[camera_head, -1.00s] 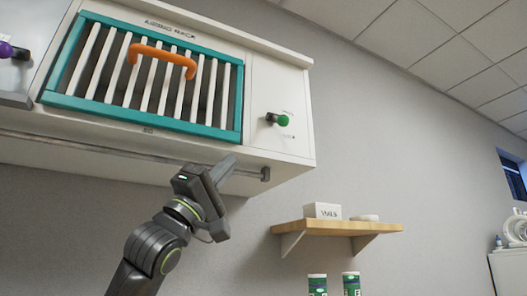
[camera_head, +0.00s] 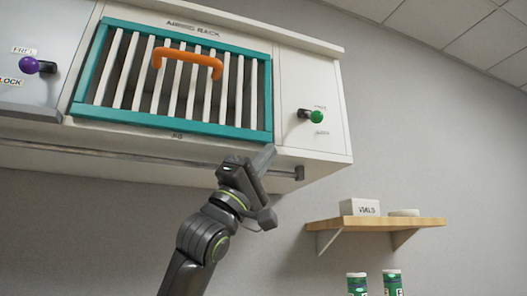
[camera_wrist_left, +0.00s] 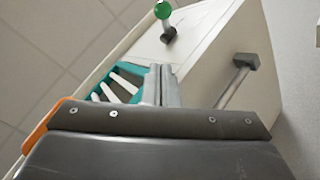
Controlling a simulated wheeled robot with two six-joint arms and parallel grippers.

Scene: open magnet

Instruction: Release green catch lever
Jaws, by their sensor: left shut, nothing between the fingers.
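The green catch lever (camera_head: 316,117) is a round green knob on a short dark stem, on the white panel right of the barred rack. It also shows at the top of the left wrist view (camera_wrist_left: 163,11). Small labels sit above and below it, too small to read. My left gripper (camera_head: 268,156) is shut and empty, below and left of the lever and apart from it, near the rack's lower right corner. Its fingers (camera_wrist_left: 161,84) point up toward the lever in the left wrist view. My right gripper is not in view.
The teal-framed rack (camera_head: 188,128) has white bars and an orange handle (camera_head: 187,56). A purple knob (camera_head: 29,65) is at the left, by FREE and LOCK labels. A rail (camera_head: 299,173) runs under the cabinet. A wooden shelf (camera_head: 375,223) holds a white box (camera_head: 359,207).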

